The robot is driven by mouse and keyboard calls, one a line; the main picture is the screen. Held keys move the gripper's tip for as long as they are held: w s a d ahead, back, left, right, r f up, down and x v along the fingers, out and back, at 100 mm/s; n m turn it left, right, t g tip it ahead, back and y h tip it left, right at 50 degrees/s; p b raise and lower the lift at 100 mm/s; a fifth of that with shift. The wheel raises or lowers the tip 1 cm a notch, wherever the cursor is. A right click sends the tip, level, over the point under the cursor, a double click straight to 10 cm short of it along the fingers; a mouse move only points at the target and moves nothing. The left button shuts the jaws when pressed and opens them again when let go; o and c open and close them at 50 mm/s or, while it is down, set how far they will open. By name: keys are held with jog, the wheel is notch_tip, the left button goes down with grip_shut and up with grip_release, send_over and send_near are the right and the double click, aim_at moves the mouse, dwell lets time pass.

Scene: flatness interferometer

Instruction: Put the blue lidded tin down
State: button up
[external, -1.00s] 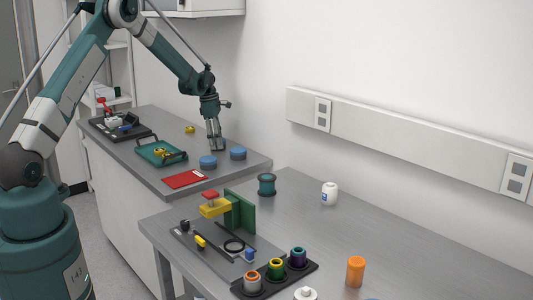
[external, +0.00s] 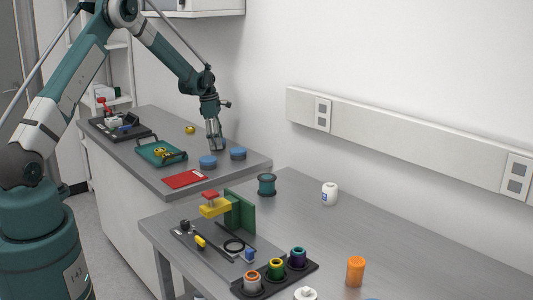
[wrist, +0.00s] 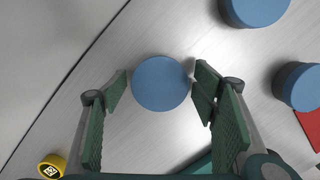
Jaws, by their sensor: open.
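A blue lidded tin (wrist: 161,83) stands on the grey bench between the spread fingers of my gripper (wrist: 160,100). My gripper is open, with a gap at the left finger; the right fingertip is very close to the tin, and I cannot tell whether it touches. In the external view my gripper (external: 215,147) points down at the far bench and hides most of this tin. Two similar blue tins stand nearby, one (external: 208,162) in front and one (external: 238,154) to the right; both also show at the right of the wrist view.
A red flat sheet (external: 184,179) lies near the bench's front edge. A green tray (external: 161,153) and a yellow roll (external: 190,130) are to the left. The nearer bench holds a green spool (external: 267,185), a white bottle (external: 329,193) and an orange container (external: 355,271).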

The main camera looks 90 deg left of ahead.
notch_tip(320, 180, up, 12)
jog(key=s, duration=0.1)
jog(key=shift+s, duration=0.4)
jog(key=shift+f, duration=0.1)
dwell(0.5)
dwell(0.5)
